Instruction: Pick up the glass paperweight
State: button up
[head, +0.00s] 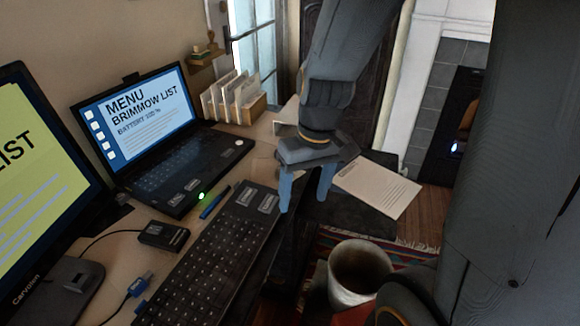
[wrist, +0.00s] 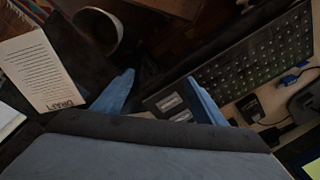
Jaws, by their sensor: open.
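I cannot make out a glass paperweight for certain in either view. A small green bright spot (head: 201,196) shows at the laptop's front edge, and a small white round spot (head: 239,142) at its right corner; both are too small to identify. My gripper (head: 305,190) points down with its two blue fingers apart and nothing between them. It is above the desk's right edge, beside the far end of the black keyboard (head: 215,240). In the wrist view my gripper (wrist: 160,88) is open and empty, with the keyboard (wrist: 255,62) to its right.
An open laptop (head: 140,130), a monitor (head: 40,190), a blue pen (head: 214,203) and a blue USB stick (head: 140,284) crowd the desk. A card holder (head: 252,110) stands behind. A printed sheet (head: 378,187) lies right of my gripper. A pale round container (head: 340,292) stands lower right.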

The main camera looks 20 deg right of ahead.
jog(key=w+d+f+n+t+p, duration=0.1)
jog(key=w, duration=0.5)
jog(key=w+d+f+n+t+y+p, duration=0.1)
jog(key=w+n, duration=0.1)
jog(key=w, duration=0.4)
jog(key=w+d+f+n+t+p, duration=0.1)
jog(key=w+n+p, duration=0.1)
jog(key=w, duration=0.5)
jog(key=shift+d+f, duration=0.2)
jog(key=shift+d, duration=0.15)
jog(key=x, duration=0.4)
jog(key=shift+s+a+f+p, duration=0.25)
jog(key=shift+s+a+p, duration=0.05)
jog(key=shift+a+p, duration=0.05)
jog(key=shift+w+a+f, duration=0.15)
jog(key=shift+f, duration=0.35)
jog(key=shift+c, duration=0.4)
jog(key=shift+y, duration=0.3)
jog(key=c, duration=1.2)
jog(key=shift+r, duration=0.1)
